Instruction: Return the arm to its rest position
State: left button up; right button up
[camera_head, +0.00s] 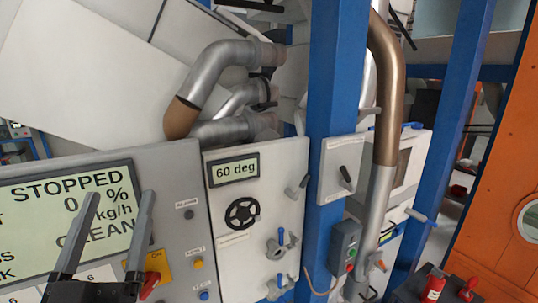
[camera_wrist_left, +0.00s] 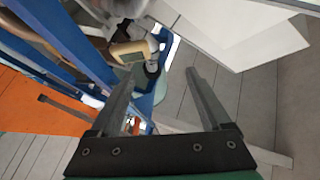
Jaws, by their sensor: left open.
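My left gripper (camera_head: 116,226) shows at the bottom left of the head view, in front of the grey control panel (camera_head: 185,170). Its two fingers point up and stand apart with nothing between them. In the left wrist view the gripper (camera_wrist_left: 160,95) is also open and empty, with tiled floor and blue frame parts beyond it. My right gripper does not show in either view.
The panel screen (camera_head: 75,205) reads STOPPED. A red-handled switch (camera_head: 152,280) sits by the left fingers. A white panel (camera_head: 260,180) shows 60 deg and a black handwheel (camera_head: 242,213). A blue column (camera_head: 335,90) and an orange wall (camera_head: 505,180) stand to the right.

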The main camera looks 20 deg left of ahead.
pick_arm(q)
jog(key=s+d+r+m+t+h, duration=0.45)
jog(key=d+r+h, duration=0.5)
jog(key=r, duration=0.25)
notch_tip(320, 180, up, 13)
jog(key=h+p, duration=0.1)
jog(key=p, duration=1.3)
jog(key=shift+r+m, duration=0.15)
jog(key=shift+m, duration=0.2)
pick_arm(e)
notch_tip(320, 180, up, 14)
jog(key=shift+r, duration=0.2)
pick_arm(q)
jog(key=shift+w+g+h, duration=0.1)
jog(key=shift+g+h, duration=0.15)
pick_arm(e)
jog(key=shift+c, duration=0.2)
